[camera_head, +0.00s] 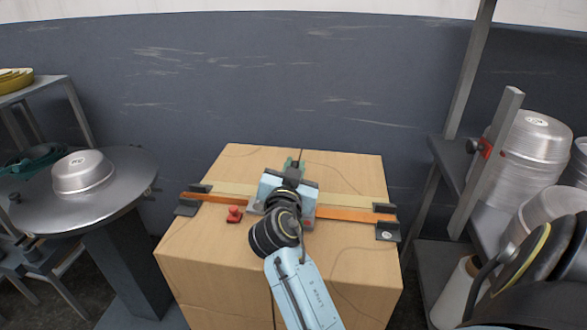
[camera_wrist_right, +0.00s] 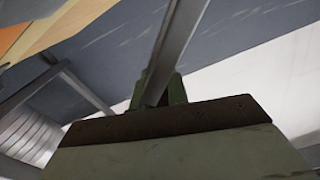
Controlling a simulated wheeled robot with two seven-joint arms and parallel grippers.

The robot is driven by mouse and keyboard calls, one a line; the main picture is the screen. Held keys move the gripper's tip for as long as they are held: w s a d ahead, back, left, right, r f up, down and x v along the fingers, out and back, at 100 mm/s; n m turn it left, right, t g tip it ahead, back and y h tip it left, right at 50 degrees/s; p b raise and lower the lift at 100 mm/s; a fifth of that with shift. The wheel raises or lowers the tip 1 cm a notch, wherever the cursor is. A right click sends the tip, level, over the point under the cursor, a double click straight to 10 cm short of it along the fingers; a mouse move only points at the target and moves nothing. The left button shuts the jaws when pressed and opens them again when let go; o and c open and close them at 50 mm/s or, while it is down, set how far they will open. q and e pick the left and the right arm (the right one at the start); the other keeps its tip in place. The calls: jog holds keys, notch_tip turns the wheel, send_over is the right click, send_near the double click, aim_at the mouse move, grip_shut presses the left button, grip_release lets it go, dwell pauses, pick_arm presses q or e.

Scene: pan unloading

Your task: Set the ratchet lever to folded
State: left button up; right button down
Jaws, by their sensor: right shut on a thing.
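My right gripper (camera_head: 293,163) reaches over the wooden crate from the near side, and its light-blue body covers the middle of the straps. In the right wrist view its green fingertips (camera_wrist_right: 158,92) are closed around a flat grey metal bar (camera_wrist_right: 180,40), which looks like the ratchet lever. The ratchet itself is mostly hidden behind my wrist, so its lever angle is hard to tell. An orange strap (camera_head: 345,213) and a beige strap (camera_head: 345,199) run across the crate top. My left gripper is in neither view.
The wooden crate (camera_head: 215,250) has dark corner brackets (camera_head: 388,232) at the strap ends. A small red piece (camera_head: 234,214) sits beside the orange strap. A round metal table (camera_head: 110,205) with a pan (camera_head: 82,172) is at left. A rack with stacked pans (camera_head: 530,150) is at right.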

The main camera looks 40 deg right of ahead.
jog(key=c, duration=1.4)
grip_release()
jog(key=shift+o, duration=0.2)
jog(key=v, duration=0.7)
jog(key=shift+s+a, duration=0.15)
jog(key=shift+a, duration=0.1)
jog(key=shift+c, duration=0.4)
